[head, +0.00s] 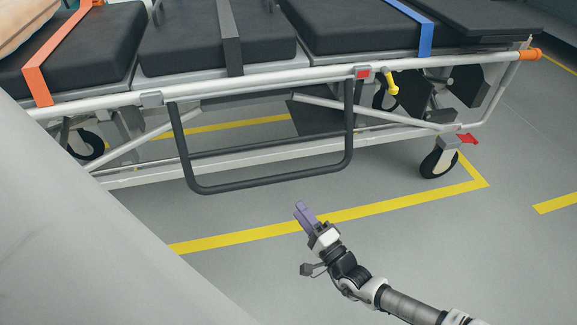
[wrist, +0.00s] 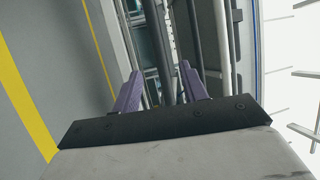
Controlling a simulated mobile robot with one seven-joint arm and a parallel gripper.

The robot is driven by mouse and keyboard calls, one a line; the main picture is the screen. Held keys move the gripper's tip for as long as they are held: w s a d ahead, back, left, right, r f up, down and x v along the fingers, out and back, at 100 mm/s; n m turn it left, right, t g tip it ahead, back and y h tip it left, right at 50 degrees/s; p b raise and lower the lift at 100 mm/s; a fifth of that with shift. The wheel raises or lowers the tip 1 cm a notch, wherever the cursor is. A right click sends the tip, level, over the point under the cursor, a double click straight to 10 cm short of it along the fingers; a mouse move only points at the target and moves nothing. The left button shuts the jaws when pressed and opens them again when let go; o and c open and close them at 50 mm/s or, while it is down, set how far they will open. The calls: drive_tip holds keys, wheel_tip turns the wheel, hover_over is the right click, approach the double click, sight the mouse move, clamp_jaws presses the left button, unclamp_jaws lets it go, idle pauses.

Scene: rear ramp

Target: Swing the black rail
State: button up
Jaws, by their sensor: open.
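The black rail (head: 270,187) is a rounded tube frame hanging down from the side bar of a stretcher in the head view. Its two uprights meet a lower bar, with a thinner crossbar above it. My gripper (head: 303,213) is in front of and below the rail's lower bar, apart from it. In the wrist view the two purple fingers of my gripper (wrist: 162,88) are spread with nothing between them that I can see held. Dark and grey tubes run beyond the fingertips there; I cannot tell for certain which is the rail.
The stretcher (head: 200,87) carries black cushions with orange, grey and blue straps. A caster wheel (head: 438,163) with a red pedal stands at its right end. A yellow handle (head: 391,83) sticks out from the side bar. The floor in front, with a yellow line (head: 390,207), is clear.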

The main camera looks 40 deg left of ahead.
sight(274, 179)
drive_tip(key=b+x, duration=0.1)
drive_tip(key=x, duration=1.2)
drive_tip(key=shift+w+a+f+b, duration=0.15)
drive_tip(key=shift+a+b, duration=0.05)
drive_tip(key=shift+b, duration=0.15)
clamp_jaws()
